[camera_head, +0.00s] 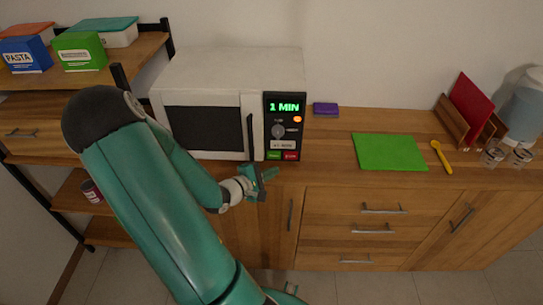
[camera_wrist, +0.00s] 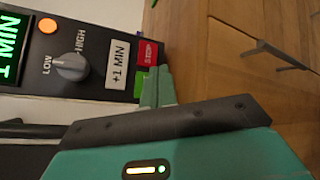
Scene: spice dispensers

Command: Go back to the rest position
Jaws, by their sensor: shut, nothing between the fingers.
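My gripper (camera_head: 268,173) is shut and empty, in front of the microwave's lower right corner, just below its button panel in the head view. In the wrist view my gripper's closed fingertips (camera_wrist: 156,90) show beside the green button and near the red STOP button (camera_wrist: 147,53). I cannot tell whether they touch the panel. The white microwave (camera_head: 220,68) stands on the wooden counter with its door closed. Its display (camera_head: 287,107) reads 1 MIN in green, and an orange light glows below it.
A green board (camera_head: 389,152), a yellow spoon (camera_head: 441,156), a purple sponge (camera_head: 325,109) and spice jars (camera_head: 491,157) are on the counter. A shelf with boxes (camera_head: 26,55) stands at left, a can (camera_head: 91,192) lower down. Drawer handles (camera_head: 384,209) protrude below the counter.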

